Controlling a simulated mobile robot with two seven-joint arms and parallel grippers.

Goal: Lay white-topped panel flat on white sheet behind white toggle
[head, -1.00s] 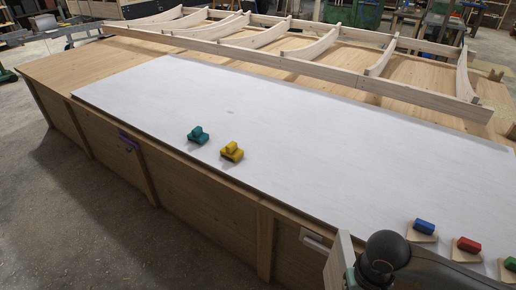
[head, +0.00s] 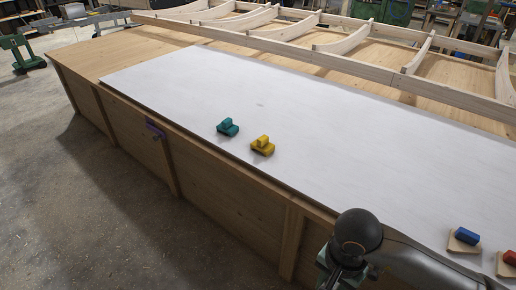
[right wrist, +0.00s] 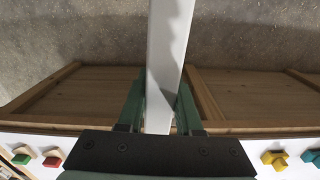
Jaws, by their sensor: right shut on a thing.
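The white sheet (head: 320,130) lies flat along the top of the long wooden bench. In the right wrist view, my right gripper (right wrist: 160,95) is shut on the panel (right wrist: 170,45). The panel shows as a long pale strip standing between the green fingers, out over the floor beside the bench side. In the head view my right arm's dark wrist (head: 358,235) is at the bench's front edge, and the panel is hidden there. I cannot make out a white toggle in either current view. My left gripper is not in view.
On the sheet stand a teal toggle (head: 228,127) and a yellow toggle (head: 262,146). Blue (head: 467,236) and red (head: 510,257) toggles sit on wooden bases at right. A ribbed wooden frame (head: 330,47) lies behind the sheet. The sheet's middle is clear.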

